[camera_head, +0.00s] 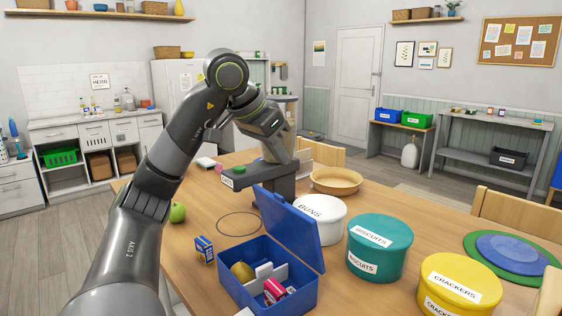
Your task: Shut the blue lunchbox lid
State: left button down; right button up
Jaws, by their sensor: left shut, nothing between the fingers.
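The blue lunchbox (292,300) stands on the wooden table with its lid (288,228) raised, hinged at the back right and leaning upright. Inside are a brownish round fruit, a white divider and a red can-like item. My left arm reaches over from the left, and its gripper (283,153) is shut and empty, above and behind the raised lid. Its fingertips are hard to make out against the dark device behind. It looks apart from the lid. My right gripper is not in view.
A dark device with a green button (238,169) stands behind the lid. White (319,222), teal (375,258) and yellow (455,290) tubs stand to the right. A small blue carton (204,249) and green apple (178,212) lie left. A wooden bowl (336,181) is behind.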

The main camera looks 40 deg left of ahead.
aim_at(281, 198)
pick_arm(q)
jog(key=f, duration=0.2)
jog(key=w+f, duration=0.1)
jog(key=f, duration=0.4)
jog(key=shift+w+f, duration=0.15)
jog(key=shift+f, duration=0.05)
jog(key=shift+s+d+f+b, duration=0.1)
jog(key=shift+s+f+b, duration=0.05)
jog(key=shift+s+b, duration=0.15)
jog(key=shift+s, duration=0.1)
